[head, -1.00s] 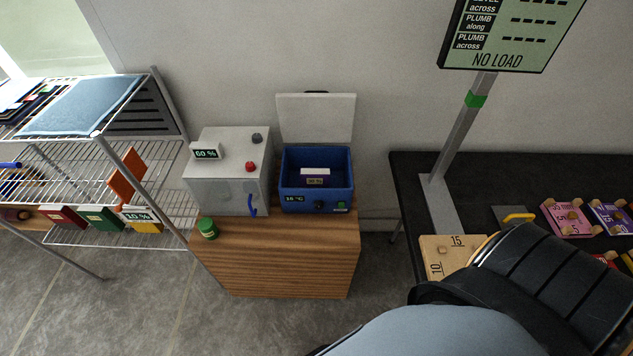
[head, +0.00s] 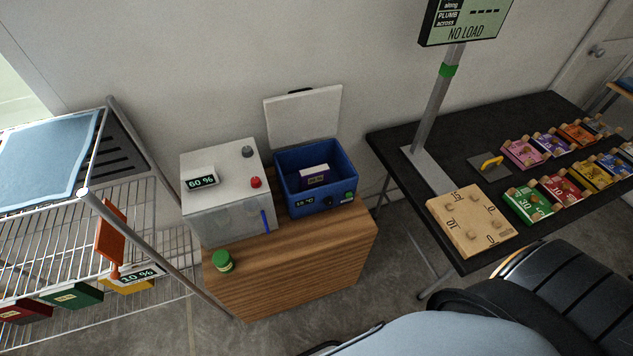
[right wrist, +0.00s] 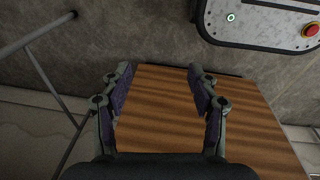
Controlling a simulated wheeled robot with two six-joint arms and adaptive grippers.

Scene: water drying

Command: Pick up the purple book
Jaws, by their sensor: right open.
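The purple book (head: 314,176), with a purple front and pale page edges, stands inside the open blue box (head: 293,206) on the wooden cabinet (head: 300,262). Its lower part is hidden by the box's front wall. In the right wrist view my right gripper (right wrist: 158,75) is open and empty, with the wood-grained cabinet (right wrist: 160,120) behind its fingers. The book does not show in that view. In the head view a dark arm part of mine fills the lower right, without fingers in sight. My left gripper is not in view.
A grey-white device (head: 226,222) reading 60 % stands left of the box, near a green jar (head: 222,261). The box's lid (head: 303,120) is raised. A wire rack (head: 150,195) stands left. A black table (head: 400,150) with a stand and several coloured blocks is at right.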

